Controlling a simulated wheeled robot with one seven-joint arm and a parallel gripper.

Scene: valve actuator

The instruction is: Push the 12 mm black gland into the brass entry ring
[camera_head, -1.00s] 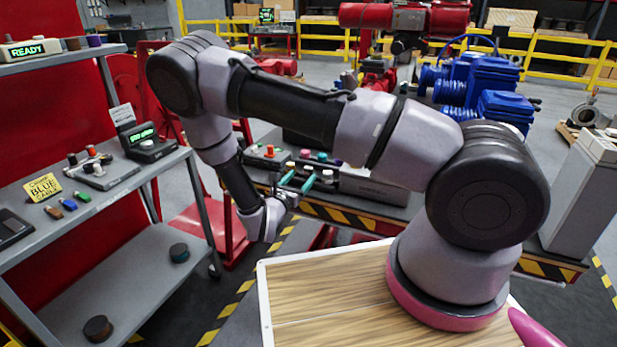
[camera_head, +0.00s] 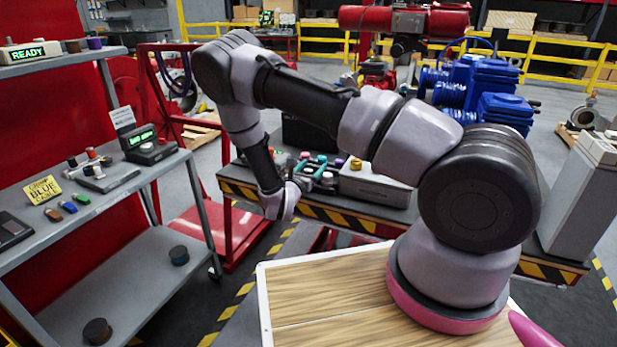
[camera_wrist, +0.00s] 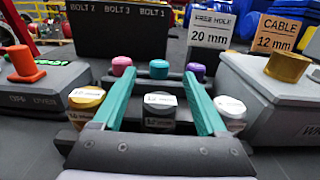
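My gripper (camera_wrist: 160,72) is open, its two teal fingers wide apart. It reaches over the grey bench in the head view (camera_head: 311,166). A dark gland (camera_wrist: 160,112) with a white "12 mm" label on top sits low between the fingers, with gaps on both sides. A yellow-topped labelled gland (camera_wrist: 87,98) stands left of the left finger, and a white-topped one (camera_wrist: 229,108) right of the right finger. A brass-coloured round piece (camera_wrist: 288,65), possibly the entry ring, sits on a grey housing at the right. It also shows in the head view (camera_head: 355,163).
Pink (camera_wrist: 122,64), teal (camera_wrist: 159,68) and purple (camera_wrist: 195,70) caps stand behind the glands. An orange knob (camera_wrist: 25,62) sits on a grey box at left. A dark bolt panel (camera_wrist: 118,32) and signs "FREE HOLE 20 mm" (camera_wrist: 209,30) and "CABLE 12 mm" (camera_wrist: 276,33) stand behind.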

